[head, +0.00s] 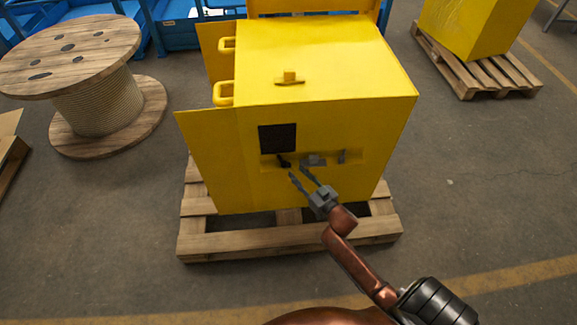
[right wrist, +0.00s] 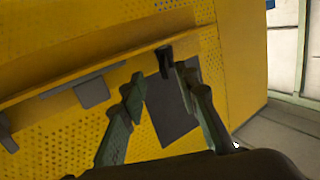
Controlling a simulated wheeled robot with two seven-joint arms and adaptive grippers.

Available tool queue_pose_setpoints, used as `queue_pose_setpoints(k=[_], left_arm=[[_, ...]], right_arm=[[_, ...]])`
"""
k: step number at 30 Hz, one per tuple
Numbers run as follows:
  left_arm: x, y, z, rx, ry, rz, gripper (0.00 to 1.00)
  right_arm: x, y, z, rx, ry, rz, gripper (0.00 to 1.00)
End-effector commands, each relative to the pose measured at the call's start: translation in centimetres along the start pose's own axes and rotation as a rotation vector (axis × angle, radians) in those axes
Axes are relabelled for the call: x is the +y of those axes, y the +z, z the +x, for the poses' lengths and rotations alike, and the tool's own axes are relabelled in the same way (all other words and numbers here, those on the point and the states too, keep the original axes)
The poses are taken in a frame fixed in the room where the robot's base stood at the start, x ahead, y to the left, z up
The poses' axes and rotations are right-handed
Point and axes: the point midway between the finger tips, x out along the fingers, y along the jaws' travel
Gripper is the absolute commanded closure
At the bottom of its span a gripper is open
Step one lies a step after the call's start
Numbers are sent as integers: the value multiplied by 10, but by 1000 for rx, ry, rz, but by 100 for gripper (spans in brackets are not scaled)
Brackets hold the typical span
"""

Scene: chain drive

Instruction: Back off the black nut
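The black nut (head: 284,161) is a small dark piece on the front of the yellow machine (head: 325,65), just below a dark square panel (head: 277,138). In the right wrist view the nut (right wrist: 164,57) stands out dark near the yellow ledge, beyond my fingertips and nearer the right one. My right gripper (head: 298,172) is in front of the machine, just below and right of the nut. In the right wrist view its two fingers (right wrist: 158,80) are apart with nothing between them, the dark panel showing behind. My left gripper is not in view.
A grey block (head: 313,160) and a small grey upright piece (head: 341,156) sit right of the nut. The machine stands on a wooden pallet (head: 290,240). Yellow door panels stick out at its left. A cable spool (head: 95,100) stands at left on open floor.

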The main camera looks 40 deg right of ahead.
Motion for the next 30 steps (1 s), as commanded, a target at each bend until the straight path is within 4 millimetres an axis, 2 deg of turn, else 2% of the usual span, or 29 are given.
queue_pose_setpoints(k=[4,8,14,21,30], left_arm=[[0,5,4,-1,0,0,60],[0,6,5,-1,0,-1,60],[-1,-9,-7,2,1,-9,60],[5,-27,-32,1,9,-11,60],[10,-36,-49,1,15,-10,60]], right_arm=[[-3,4,-11,59,-24,-12,71],[-6,6,-12,78,-38,-16,71],[-8,6,12,80,-41,-19,71],[-9,4,46,78,-40,-18,71],[-9,0,63,78,-39,-18,71]])
